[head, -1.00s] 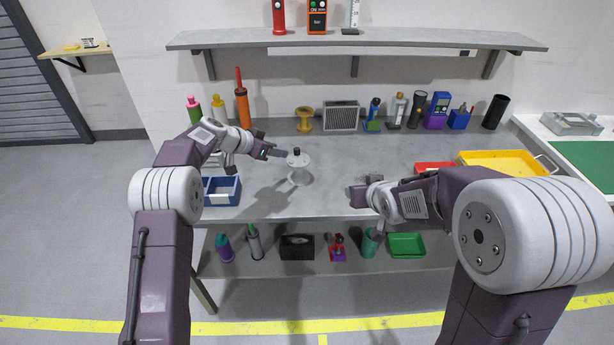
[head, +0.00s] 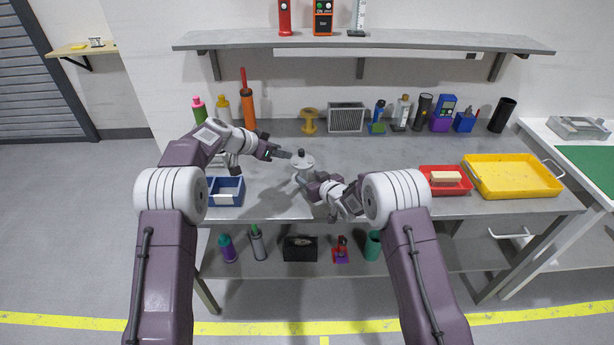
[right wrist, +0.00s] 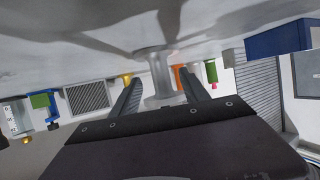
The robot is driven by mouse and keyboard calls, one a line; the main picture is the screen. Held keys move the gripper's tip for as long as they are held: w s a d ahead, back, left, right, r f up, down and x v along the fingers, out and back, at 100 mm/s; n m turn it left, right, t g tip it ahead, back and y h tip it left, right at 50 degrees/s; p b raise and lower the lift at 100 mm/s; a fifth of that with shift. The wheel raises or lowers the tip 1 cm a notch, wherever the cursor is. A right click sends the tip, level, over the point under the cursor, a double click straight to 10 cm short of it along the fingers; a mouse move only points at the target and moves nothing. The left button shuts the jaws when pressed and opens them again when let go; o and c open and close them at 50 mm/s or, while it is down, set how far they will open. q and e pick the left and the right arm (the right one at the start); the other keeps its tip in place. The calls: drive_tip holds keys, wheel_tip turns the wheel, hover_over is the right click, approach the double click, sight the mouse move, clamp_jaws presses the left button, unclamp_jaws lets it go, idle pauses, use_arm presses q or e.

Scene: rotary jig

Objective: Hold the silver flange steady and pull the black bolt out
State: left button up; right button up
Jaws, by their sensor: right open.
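The silver flange (head: 303,163) is a round disc on a pedestal on the grey bench. The black bolt (head: 301,153) stands upright at its centre. My left gripper (head: 286,154) reaches to the flange's left edge; I cannot tell whether its jaws are closed on it. My right gripper (head: 313,187) is open, just in front of and below the flange. In the right wrist view, which is upside down, the pale pedestal (right wrist: 155,68) shows between the two open fingers, apart from them. The bolt cannot be made out there.
A blue bin (head: 226,192) stands at the bench's front left. A red tray (head: 445,181) with a pale block and a yellow tray (head: 512,177) lie at the right. Bottles, a spool (head: 309,121) and a grey box (head: 346,117) line the back. The bench's middle right is clear.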

sight(305, 174)
drive_tip(key=x, duration=0.5)
drive_tip(key=shift+w+a+f, duration=0.15)
drive_tip(key=shift+w+a, duration=0.05)
drive_tip(key=shift+w, duration=0.1)
